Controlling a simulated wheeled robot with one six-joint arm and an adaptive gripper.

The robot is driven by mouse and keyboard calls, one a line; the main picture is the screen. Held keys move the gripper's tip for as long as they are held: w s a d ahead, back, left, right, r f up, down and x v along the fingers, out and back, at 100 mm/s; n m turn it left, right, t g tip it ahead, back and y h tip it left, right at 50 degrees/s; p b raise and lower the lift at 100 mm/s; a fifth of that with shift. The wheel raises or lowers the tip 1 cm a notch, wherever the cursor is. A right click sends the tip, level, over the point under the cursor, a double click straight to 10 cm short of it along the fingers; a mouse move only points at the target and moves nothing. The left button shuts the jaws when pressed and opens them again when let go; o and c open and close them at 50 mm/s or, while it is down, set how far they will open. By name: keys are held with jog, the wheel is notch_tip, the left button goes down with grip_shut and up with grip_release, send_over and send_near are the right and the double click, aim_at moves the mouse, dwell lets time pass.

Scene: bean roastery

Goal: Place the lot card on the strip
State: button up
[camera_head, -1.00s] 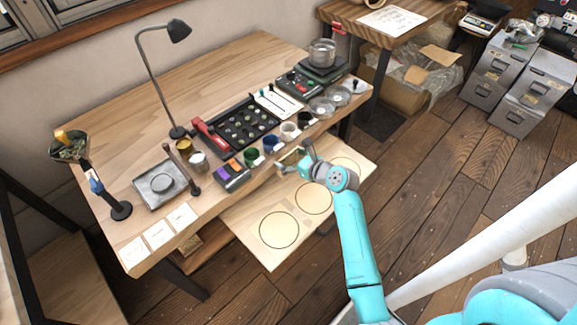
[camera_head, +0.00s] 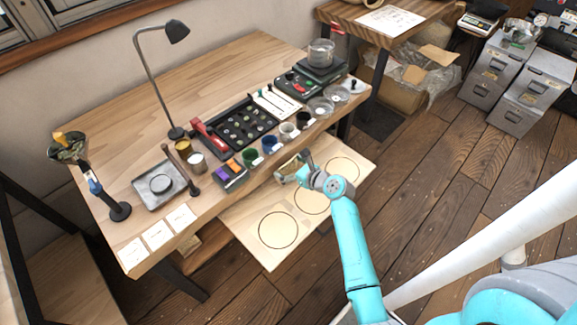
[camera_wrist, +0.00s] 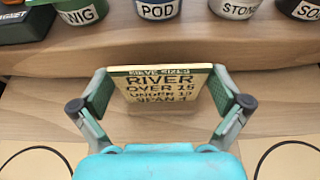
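My gripper (camera_wrist: 161,95) has its fingers on the two side edges of a cream card with a dark green border (camera_wrist: 160,88). The card reads "SIEVE SIZES", "RIVER", "OVER 15" and more lines; the words "lot card" do not show. It is held face toward the wrist camera, at the bench's front edge. In the head view, my gripper (camera_head: 291,169) and the card are small, above the pull-out board. Three white cards (camera_head: 157,235) lie in a row at the bench's front left corner. I cannot tell which surface is the strip.
Labelled cups (camera_wrist: 157,10) line the bench near its front edge, beyond the card. The pull-out board (camera_head: 241,218) bears three circles and is otherwise clear. A lamp (camera_head: 177,132), black tray (camera_head: 240,127), and square grey tray (camera_head: 157,200) stand on the bench.

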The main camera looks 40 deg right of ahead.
jog(key=shift+s+r, duration=0.15)
jog(key=v, duration=1.1)
jog(key=shift+s+r, duration=0.2)
jog(key=shift+s, duration=0.1)
jog(key=s+a+f+n, duration=0.1)
jog(key=a, duration=0.1)
jog(key=s+a+f+n, duration=0.1)
jog(key=s+a+n, duration=0.1)
jog(key=a, duration=0.1)
jog(key=s+a+f+n+g+h, duration=0.1)
jog(key=a+f+n, duration=0.1)
jog(key=a, duration=0.1)
jog(key=shift+s+a+f, duration=0.1)
jog(key=shift+s, duration=0.25)
jog(key=s+a+n+h, duration=0.2)
jog(key=s+a+n, duration=0.6)
jog(key=s+n, duration=0.15)
jog(key=s+a+r+n+t+y, duration=0.1)
jog(key=s+a+r+n, duration=0.2)
jog(key=s+r+n, duration=0.4)
jog(key=s+a+r+n+t+y, duration=0.1)
jog(key=s+a+r+n, duration=0.3)
jog(key=s+r+n, duration=0.4)
jog(key=s+n, duration=0.1)
jog(key=n, duration=0.5)
jog(key=shift+s+a+r+y, duration=0.15)
jog(key=shift+a+r+y, duration=0.05)
jog(key=shift+a+y, duration=0.15)
